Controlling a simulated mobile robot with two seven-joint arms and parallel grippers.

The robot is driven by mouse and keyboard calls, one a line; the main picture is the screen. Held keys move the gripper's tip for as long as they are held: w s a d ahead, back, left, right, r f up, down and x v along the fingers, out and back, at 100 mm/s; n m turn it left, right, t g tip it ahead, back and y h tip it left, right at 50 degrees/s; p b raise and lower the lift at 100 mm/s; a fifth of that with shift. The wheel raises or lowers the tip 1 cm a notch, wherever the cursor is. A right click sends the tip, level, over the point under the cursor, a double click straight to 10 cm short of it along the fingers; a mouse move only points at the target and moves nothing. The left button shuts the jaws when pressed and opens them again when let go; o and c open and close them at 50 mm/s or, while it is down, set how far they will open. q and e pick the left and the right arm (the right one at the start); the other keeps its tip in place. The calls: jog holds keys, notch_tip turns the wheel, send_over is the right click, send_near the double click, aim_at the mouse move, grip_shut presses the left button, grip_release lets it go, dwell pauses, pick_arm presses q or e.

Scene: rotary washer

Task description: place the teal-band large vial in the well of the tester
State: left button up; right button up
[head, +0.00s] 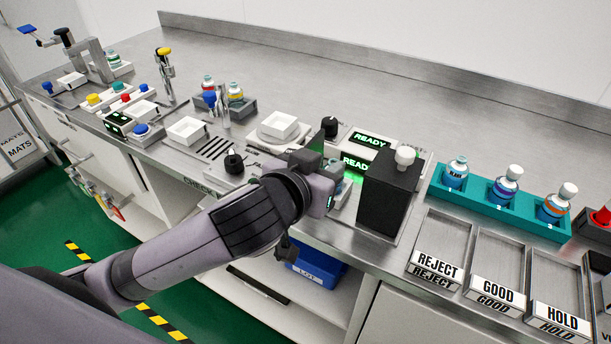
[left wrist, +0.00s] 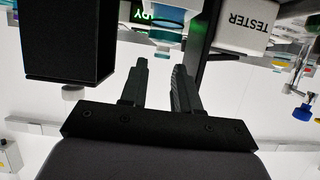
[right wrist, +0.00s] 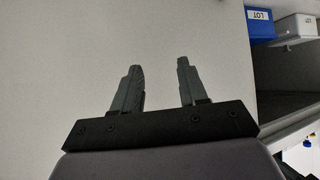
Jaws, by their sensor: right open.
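My left gripper (head: 325,168) is at the front of the bench, beside a black box with a white knob (head: 390,190). In the left wrist view, which is upside down, its two fingers (left wrist: 160,78) are apart with nothing between them. A vial with a teal-blue band (left wrist: 170,28) stands upright just beyond the fingertips, cut off by the picture edge. Whether it sits in a well I cannot tell. The white block marked TESTER (left wrist: 243,30) is beside it; my arm hides most of this area in the head view. My right gripper (right wrist: 155,82) is open and empty before a pale surface.
REJECT, GOOD and HOLD trays (head: 480,255) lie in front. Two green READY displays (head: 370,140) are behind my left gripper. The back right of the bench is clear. A blue LOT bin (head: 315,272) is below.

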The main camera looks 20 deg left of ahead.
pick_arm(q)
jog(key=v, duration=0.7)
dwell(0.4)
jog(key=s+a+f+g+y, duration=0.1)
jog(key=s+a+f+g, duration=0.4)
jog(key=s+f, duration=0.5)
jog(key=s+a+f+g+y, duration=0.1)
jog(key=s+a+f+g, duration=0.5)
jog(key=f, duration=0.6)
jog(key=w+d+f+t+h+p, duration=0.1)
jog(key=w+d+f+t+p, duration=0.2)
jog(key=t, duration=0.4)
jog(key=shift+w+f+t+h+p, duration=0.45)
jog(key=shift+w+f, duration=0.65)
jog(key=shift+f, duration=0.25)
